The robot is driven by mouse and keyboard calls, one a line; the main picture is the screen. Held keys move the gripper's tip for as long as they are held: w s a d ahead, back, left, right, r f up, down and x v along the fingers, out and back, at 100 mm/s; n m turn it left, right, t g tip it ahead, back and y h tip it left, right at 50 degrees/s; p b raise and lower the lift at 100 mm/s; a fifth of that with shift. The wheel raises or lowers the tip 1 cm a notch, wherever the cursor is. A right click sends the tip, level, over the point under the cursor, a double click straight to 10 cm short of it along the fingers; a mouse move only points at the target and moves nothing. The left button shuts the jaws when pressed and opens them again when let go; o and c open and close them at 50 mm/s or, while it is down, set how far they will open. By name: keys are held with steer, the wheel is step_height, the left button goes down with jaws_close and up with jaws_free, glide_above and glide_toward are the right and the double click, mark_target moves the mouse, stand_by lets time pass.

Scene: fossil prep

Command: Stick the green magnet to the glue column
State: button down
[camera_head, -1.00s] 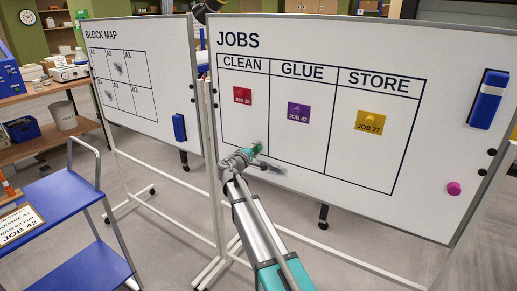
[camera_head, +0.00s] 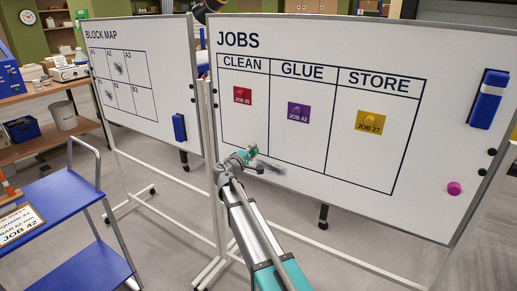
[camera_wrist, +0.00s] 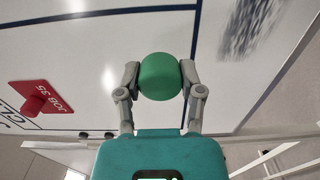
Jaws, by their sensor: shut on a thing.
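My gripper (camera_wrist: 160,82) is shut on the green magnet (camera_wrist: 160,76), a round green piece held between both fingers in the wrist view. In the head view my gripper (camera_head: 252,152) is in front of the lower CLEAN column, left of the GLUE column (camera_head: 298,150); the magnet is too small to make out there. The GLUE column is the middle one on the JOBS whiteboard (camera_head: 370,215) and carries a purple JOB 42 card (camera_head: 298,112). Whether the magnet touches the board cannot be told.
A dark smudge (camera_head: 272,168) is low on the board. A pink magnet (camera_head: 454,188) and blue eraser (camera_head: 487,98) are at right. A blue cart (camera_head: 70,210) stands left.

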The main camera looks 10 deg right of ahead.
mark_target(252, 152)
steer(key=shift+v, duration=1.95)
